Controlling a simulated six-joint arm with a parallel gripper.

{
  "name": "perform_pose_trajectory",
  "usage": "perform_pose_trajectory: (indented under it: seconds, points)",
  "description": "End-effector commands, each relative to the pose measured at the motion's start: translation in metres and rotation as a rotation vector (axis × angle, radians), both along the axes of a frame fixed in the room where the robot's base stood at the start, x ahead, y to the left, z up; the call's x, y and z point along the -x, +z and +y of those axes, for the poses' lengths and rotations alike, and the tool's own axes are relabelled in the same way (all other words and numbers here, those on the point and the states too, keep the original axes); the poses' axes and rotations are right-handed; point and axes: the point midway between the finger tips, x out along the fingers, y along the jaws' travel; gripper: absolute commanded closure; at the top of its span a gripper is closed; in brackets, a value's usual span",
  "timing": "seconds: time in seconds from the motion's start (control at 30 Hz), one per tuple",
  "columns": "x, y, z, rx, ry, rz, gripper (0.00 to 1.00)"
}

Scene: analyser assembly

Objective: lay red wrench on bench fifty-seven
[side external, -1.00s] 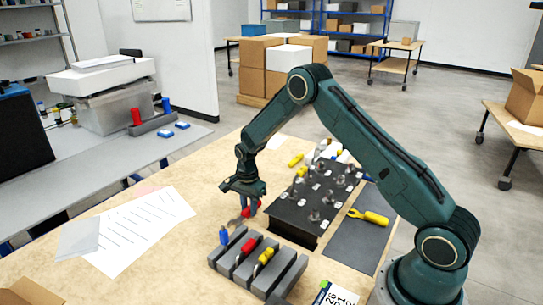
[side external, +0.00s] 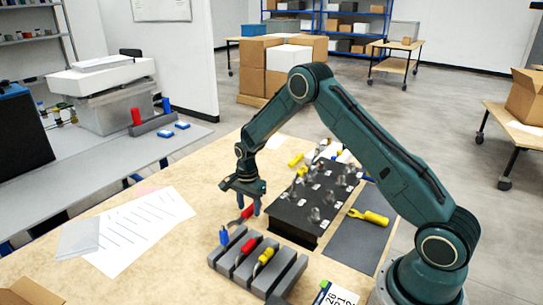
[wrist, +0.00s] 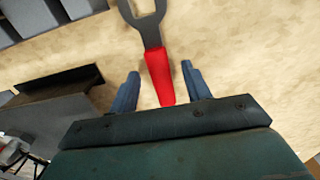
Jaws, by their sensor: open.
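The red wrench, with a red handle and a grey open-ended head, lies on the wooden bench top. In the side view the red wrench (side external: 246,213) is just below my gripper, between the grey rack and the black box. In the wrist view the red wrench (wrist: 159,75) points its head away from me, and its handle end reaches between the two fingers. My gripper (side external: 249,205) is open and empty above the bench; in the wrist view its fingers (wrist: 160,85) stand apart on either side of the handle. I cannot tell which surface is bench fifty-seven.
A grey slotted rack (side external: 257,262) holds blue, red and yellow handled tools in front. A yellow wrench (side external: 370,217) lies on a dark mat (side external: 352,248).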

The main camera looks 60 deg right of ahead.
Motion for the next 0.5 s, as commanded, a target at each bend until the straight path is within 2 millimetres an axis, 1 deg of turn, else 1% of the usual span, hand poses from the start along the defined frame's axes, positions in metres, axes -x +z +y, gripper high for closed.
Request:
perform_pose_trajectory:
  seconds: [0.27,0.5]
  points:
    - [-0.001,0.036,0.000,0.001,0.000,-0.003,0.52]
    - [-0.001,0.079,0.000,0.001,0.000,-0.004,0.52]
